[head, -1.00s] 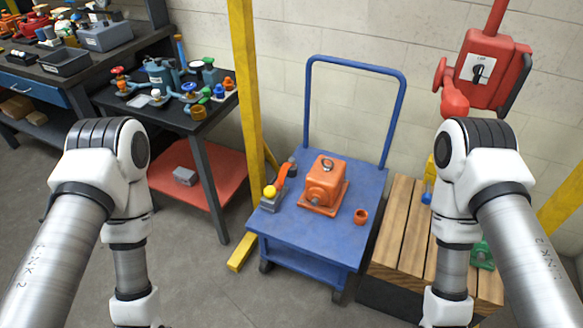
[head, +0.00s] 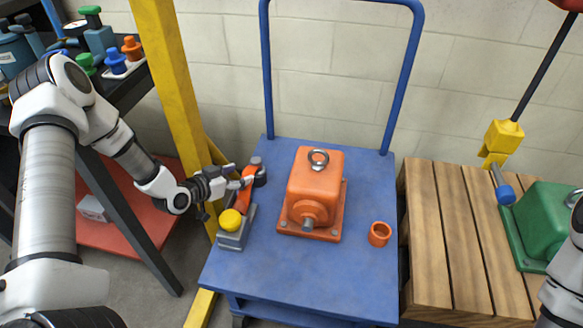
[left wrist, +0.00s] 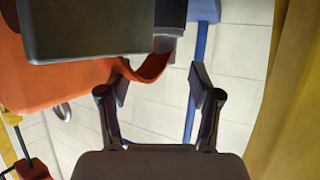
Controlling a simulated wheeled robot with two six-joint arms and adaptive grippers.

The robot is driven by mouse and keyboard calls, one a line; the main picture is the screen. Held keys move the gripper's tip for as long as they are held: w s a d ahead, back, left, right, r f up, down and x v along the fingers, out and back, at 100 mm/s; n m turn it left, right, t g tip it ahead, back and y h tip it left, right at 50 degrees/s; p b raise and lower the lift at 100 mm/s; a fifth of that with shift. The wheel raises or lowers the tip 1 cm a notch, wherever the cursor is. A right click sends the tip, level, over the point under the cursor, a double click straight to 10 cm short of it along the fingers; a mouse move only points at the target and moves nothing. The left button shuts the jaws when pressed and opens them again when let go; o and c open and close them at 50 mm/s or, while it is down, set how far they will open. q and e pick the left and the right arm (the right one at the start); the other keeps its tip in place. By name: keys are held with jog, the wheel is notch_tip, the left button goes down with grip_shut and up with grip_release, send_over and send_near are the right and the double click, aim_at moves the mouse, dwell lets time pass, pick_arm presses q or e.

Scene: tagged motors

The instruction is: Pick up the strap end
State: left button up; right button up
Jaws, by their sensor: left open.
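The orange strap (head: 247,190) stands on the left part of the blue cart, with a dark grey cap-like piece (head: 259,172) at its upper end. It rises beside a grey block with a yellow button (head: 230,221). My left gripper (head: 243,181) reaches in from the left, its fingers right at the strap's upper part. In the left wrist view the jaws (left wrist: 160,78) are open, and a curved orange piece (left wrist: 153,68) shows by the left fingertip. I cannot tell whether they touch. My right gripper is out of view; only part of that arm shows at the right edge.
An orange motor (head: 315,187) with a lifting ring and an orange cup (head: 380,234) stand on the blue cart (head: 340,275). A yellow post (head: 170,90) rises close behind my left arm. A wooden pallet (head: 440,230) with a green motor (head: 545,222) is at the right.

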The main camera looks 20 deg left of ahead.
aim_at(252, 167)
pick_arm(q)
jog(key=b+x, duration=0.1)
jog(key=x, duration=0.1)
jog(key=b+x, duration=0.1)
jog(key=x, duration=0.2)
jog(key=b+x, duration=0.1)
jog(key=x, duration=0.1)
jog(key=shift+w+a+b, duration=0.3)
jog(key=shift+w+b, duration=0.05)
jog(key=shift+w, duration=0.15)
jog(key=shift+w+d, duration=0.1)
jog(key=shift+w, duration=0.25)
grip_shut()
